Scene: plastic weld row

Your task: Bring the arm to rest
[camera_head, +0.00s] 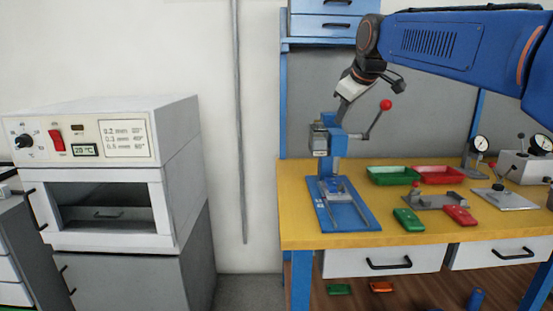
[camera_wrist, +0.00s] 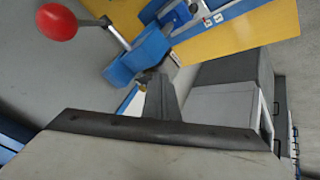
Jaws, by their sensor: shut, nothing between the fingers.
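My arm (camera_head: 430,45) reaches in from the right of the head view, with its wrist bent down. My gripper (camera_head: 345,92) points down just above the blue lever press (camera_head: 336,145), which stands on the yellow bench (camera_head: 300,215). The gripper is shut and empty; its fingertips are small and hard to make out in the head view. In the wrist view my gripper (camera_wrist: 160,92) overlaps the press's blue body (camera_wrist: 138,58). I cannot tell whether they touch. The press's red lever ball (camera_head: 386,104) is right of the gripper; it shows at the upper left in the wrist view (camera_wrist: 57,22).
Green (camera_head: 393,175) and red (camera_head: 440,175) trays, small green (camera_head: 409,220) and red (camera_head: 460,215) parts, and dial gauges (camera_head: 479,145) are on the bench. A white oven (camera_head: 110,150) stands left. Floor between oven and bench is clear. A blue drawer unit (camera_head: 330,24) is behind the wrist.

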